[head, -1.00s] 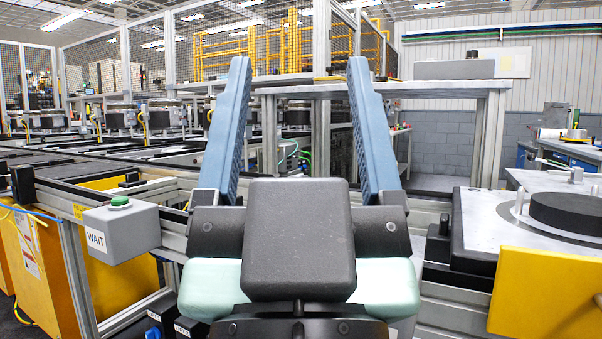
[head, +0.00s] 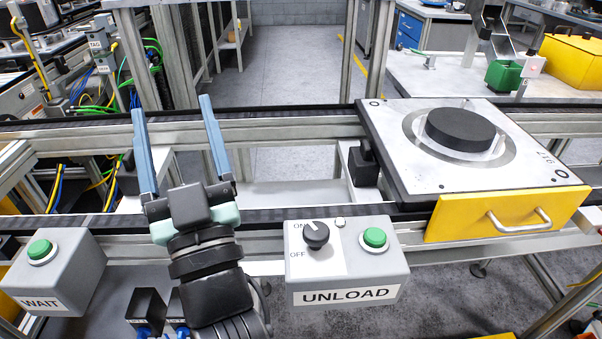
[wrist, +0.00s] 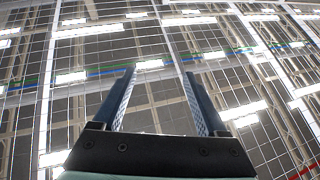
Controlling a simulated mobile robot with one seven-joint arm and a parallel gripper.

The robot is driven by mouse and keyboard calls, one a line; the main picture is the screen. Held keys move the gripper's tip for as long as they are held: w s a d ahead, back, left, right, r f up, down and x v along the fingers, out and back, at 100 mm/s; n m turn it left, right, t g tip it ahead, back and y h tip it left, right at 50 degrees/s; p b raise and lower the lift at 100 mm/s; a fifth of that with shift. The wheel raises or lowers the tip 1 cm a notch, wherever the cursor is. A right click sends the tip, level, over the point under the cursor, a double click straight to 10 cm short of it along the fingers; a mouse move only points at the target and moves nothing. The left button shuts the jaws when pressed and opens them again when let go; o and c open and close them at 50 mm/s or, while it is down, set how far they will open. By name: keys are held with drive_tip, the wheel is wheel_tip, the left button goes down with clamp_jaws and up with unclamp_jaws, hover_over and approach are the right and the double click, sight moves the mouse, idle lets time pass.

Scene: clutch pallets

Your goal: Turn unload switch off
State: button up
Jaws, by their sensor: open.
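The UNLOAD box (head: 347,262) is a grey control box mounted at the front of the conveyor in the head view. It carries a black rotary switch (head: 316,236) on a white plate marked ON and OFF, and a green button (head: 374,238). The switch's pale mark appears to point up-left, towards ON. My gripper (head: 169,104) is left of the box, raised above the conveyor, with its two long blue fingers spread apart and nothing between them. In the wrist view my gripper (wrist: 158,74) is open and points at the ceiling.
A WAIT box (head: 52,270) with a green button stands at the left. A pallet (head: 400,170) with a black disc and yellow handled front sits on the conveyor at right. Conveyor rails (head: 290,216) run behind the boxes. Open space lies above the UNLOAD box.

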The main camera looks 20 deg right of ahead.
wheel_tip(320, 180, down, 3)
drive_tip(key=d+m+g+h+p, duration=0.2)
drive_tip(key=h+p, duration=0.1)
drive_tip(key=p, duration=0.5)
drive_tip(key=m+g+h+p, duration=0.5)
drive_tip(key=g+h+p, duration=0.2)
drive_tip(key=p, duration=1.1)
approach(314, 241)
drive_tip(key=p+x, duration=0.1)
drive_tip(key=x, duration=1)
drive_tip(key=shift+w+d+r, duration=0.1)
drive_tip(key=shift+w+d, duration=0.1)
drive_tip(key=shift+w, duration=0.15)
clamp_jaws()
